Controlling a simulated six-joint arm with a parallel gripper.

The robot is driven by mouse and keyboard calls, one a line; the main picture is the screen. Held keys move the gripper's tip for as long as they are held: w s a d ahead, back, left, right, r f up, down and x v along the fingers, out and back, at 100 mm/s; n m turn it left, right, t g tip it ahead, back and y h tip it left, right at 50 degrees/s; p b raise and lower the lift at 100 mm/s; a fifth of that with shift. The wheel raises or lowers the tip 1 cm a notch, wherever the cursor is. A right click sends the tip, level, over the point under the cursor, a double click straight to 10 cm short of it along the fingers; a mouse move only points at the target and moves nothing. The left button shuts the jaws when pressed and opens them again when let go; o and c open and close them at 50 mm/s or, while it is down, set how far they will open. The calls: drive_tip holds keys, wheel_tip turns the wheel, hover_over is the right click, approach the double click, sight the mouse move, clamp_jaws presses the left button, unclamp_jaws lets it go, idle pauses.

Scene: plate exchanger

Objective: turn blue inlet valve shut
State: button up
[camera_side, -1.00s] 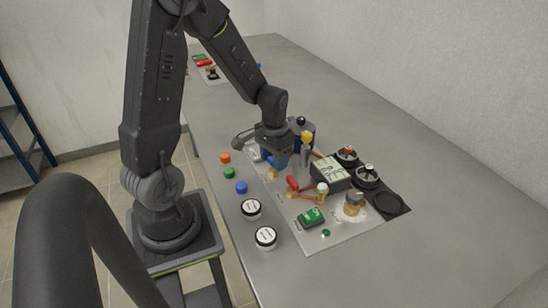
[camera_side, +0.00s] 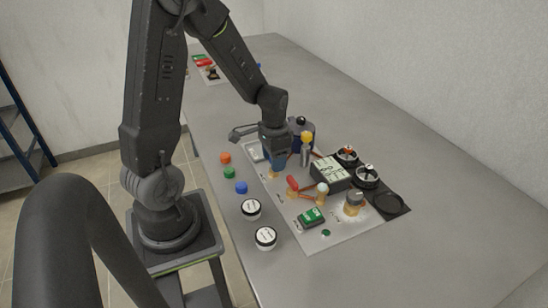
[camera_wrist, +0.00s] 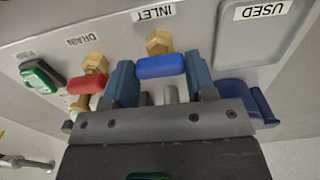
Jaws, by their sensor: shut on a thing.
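The blue inlet valve handle (camera_wrist: 160,66) lies between my two blue-grey fingers in the wrist view, in front of its brass fitting (camera_wrist: 158,42) below the INLET label. My gripper (camera_wrist: 160,76) is shut on this handle, with one finger at each end of it. In the side view my gripper (camera_side: 276,163) points down at the valve from above. It hides most of the handle there; a bit of the brass fitting (camera_side: 272,174) shows below it.
The red drain valve handle (camera_wrist: 85,84) sits beside the inlet valve; it also shows in the side view (camera_side: 292,183). A grey box (camera_side: 330,172), black knobs and a brass fitting stand to the right. Loose caps and two white-lidded jars (camera_side: 265,238) line the left.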

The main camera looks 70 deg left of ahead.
drive_tip(key=o, duration=0.9)
drive_tip(key=shift+o, duration=0.2)
wheel_tip(320, 180, up, 14)
drive_tip(key=shift+f, duration=0.1)
drive_tip(key=s+d+r+t, duration=0.2)
drive_tip(key=s+d+r, duration=0.1)
drive_tip(key=d, duration=0.5)
drive_tip(key=s+d+r+t, duration=0.2)
drive_tip(key=s+d+t, duration=0.1)
drive_tip(key=s+d, duration=0.3)
drive_tip(key=shift+d+r+t, duration=0.3)
drive_tip(key=shift+d+r, duration=0.1)
drive_tip(key=shift+d, duration=0.55)
